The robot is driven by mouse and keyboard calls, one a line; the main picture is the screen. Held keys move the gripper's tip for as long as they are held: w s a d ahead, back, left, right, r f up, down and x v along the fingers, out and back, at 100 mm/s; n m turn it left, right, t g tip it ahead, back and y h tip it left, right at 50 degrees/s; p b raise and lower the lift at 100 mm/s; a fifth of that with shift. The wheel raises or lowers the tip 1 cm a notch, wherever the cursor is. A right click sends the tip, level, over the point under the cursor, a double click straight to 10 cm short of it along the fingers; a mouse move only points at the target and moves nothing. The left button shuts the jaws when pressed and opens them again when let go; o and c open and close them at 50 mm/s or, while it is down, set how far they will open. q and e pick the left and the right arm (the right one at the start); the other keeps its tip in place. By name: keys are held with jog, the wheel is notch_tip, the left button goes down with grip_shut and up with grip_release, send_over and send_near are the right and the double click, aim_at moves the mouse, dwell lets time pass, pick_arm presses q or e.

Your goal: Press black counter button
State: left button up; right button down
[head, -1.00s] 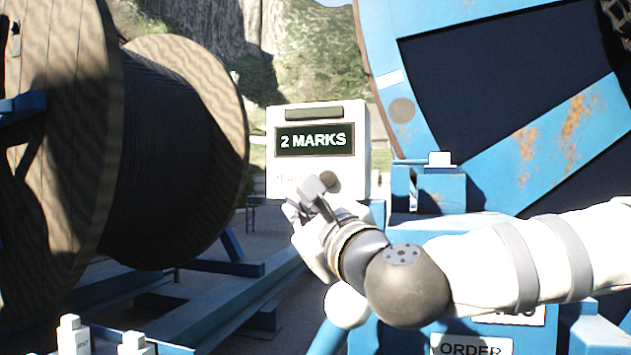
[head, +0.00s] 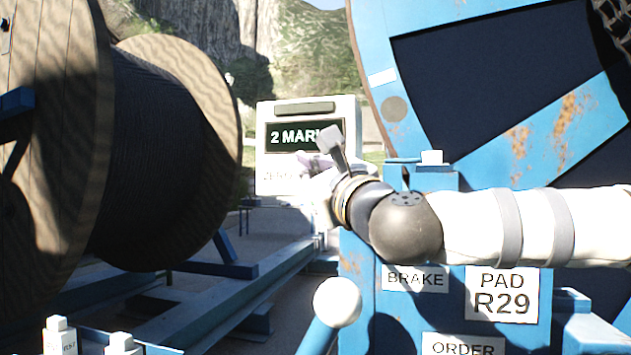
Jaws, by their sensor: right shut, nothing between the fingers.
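The counter (head: 262,150) is a white box with a dark display (head: 285,137) in the middle of the head view. The display reads "2 MAR", and the rest is covered by my right gripper. Faint lettering shows below the display at the left. My right gripper (head: 328,146) is shut and empty, in front of the counter's lower right part. I cannot tell whether it touches the box. No black button is clearly visible; that part of the counter's face is hidden behind the gripper. My left gripper is not in view.
A wooden cable reel (head: 185,150) stands at the left and a large blue reel (head: 480,140) at the right. Below my right arm are a blue post with a "BRAKE" label (head: 415,279), a "PAD R29" sign (head: 502,293) and a white-knobbed lever (head: 337,301).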

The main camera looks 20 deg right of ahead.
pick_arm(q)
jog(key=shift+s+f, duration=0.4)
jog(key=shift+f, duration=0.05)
pick_arm(e)
jog(key=shift+w+d, duration=0.6)
jog(key=shift+w, duration=0.25)
jog(key=shift+w+d, duration=0.6)
jog(key=shift+w, duration=0.25)
pick_arm(q)
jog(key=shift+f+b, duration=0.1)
jog(key=shift+b, duration=0.25)
pick_arm(e)
jog(key=shift+w+d, duration=0.25)
jog(key=shift+w, duration=0.15)
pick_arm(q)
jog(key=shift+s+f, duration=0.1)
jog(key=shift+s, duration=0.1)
pick_arm(e)
jog(key=shift+w+d, duration=0.35)
jog(key=shift+w, duration=0.1)
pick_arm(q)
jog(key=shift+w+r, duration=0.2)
pick_arm(e)
jog(key=shift+s+a, duration=0.55)
jog(key=shift+s, duration=0.3)
